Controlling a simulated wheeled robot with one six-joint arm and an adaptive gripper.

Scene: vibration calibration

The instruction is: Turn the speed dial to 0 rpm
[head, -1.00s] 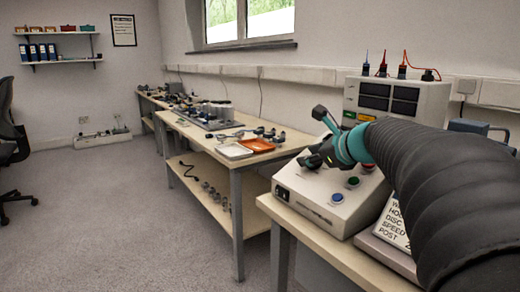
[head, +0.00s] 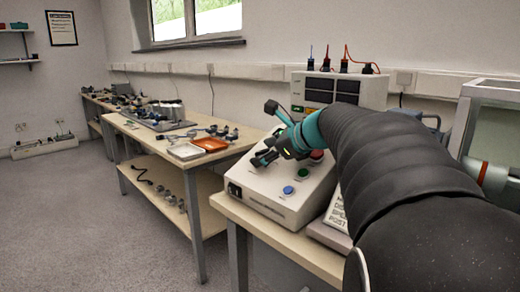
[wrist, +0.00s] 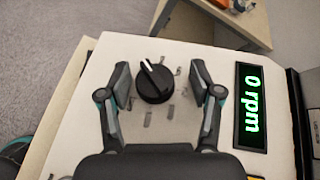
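The speed dial (wrist: 154,82) is a black knob with a white pointer line on the pale control box (head: 265,205). In the wrist view the pointer aims up and left. The green display (wrist: 251,105) to its right reads "0 rpm". My gripper (wrist: 158,80) is open, with one finger on each side of the dial and a visible gap between each finger and the knob. In the head view my gripper (head: 268,135) is over the box, and the dial is hidden behind it there.
Blue (head: 288,190), green (head: 303,173) and red (head: 317,156) buttons sit on the box's right side. An instrument with dark displays (head: 335,90) stands behind. A labelled sign (head: 338,215) is at the right. An orange tray (head: 211,144) lies on the neighbouring bench.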

